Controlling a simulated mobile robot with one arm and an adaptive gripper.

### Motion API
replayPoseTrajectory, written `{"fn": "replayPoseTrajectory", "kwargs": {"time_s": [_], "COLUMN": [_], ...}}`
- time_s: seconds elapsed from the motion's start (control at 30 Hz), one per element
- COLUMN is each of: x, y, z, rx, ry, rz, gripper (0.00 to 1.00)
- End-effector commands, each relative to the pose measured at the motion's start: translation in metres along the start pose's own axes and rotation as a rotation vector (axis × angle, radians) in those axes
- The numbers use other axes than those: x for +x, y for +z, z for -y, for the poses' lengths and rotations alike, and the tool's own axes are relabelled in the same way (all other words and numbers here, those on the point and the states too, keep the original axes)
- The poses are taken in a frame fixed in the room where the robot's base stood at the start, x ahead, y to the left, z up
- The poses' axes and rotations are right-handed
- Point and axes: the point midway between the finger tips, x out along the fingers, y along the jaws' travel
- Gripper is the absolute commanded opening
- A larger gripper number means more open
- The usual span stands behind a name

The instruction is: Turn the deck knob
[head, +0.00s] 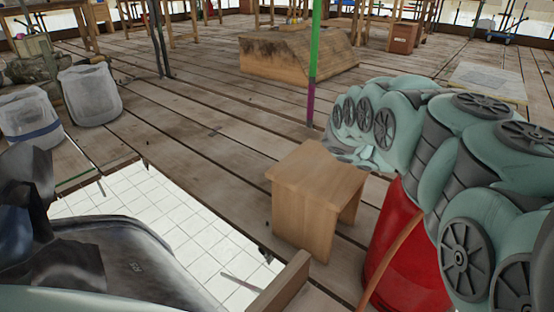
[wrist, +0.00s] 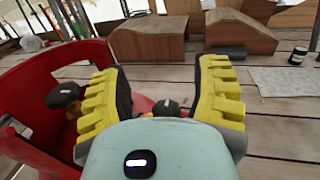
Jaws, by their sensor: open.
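My gripper (wrist: 160,72) shows in the wrist view with its two yellow-padded fingers spread wide apart and nothing held between them. A small dark rounded piece (wrist: 169,106) shows low between the fingers, partly hidden by my wrist housing. Another dark knob-like piece (wrist: 62,95) shows left of the left finger, in front of a red curved body (wrist: 35,75). I cannot tell whether either is the deck knob. In the head view my arm fills the right side, and the gripper's fingers cannot be made out.
A small wooden stool (head: 315,190) stands beside a red drum-like body (head: 405,265). A wooden ramp block (head: 297,58) lies farther back. A green and purple pole (head: 314,60) rises mid-deck. Open planks lie between them.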

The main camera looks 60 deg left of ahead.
Motion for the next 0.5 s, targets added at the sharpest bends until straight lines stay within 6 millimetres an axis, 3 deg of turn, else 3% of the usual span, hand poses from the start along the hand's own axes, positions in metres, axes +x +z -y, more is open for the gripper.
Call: {"fn": "replayPoseTrajectory", "kwargs": {"time_s": [0.3,0.5], "x": [0.002,0.001], "y": [0.044,0.061], "z": [0.000,0.000], "rx": [0.003,0.002], "ry": [-0.003,-0.002], "rz": [0.003,0.002], "gripper": [0.62,0.62]}}
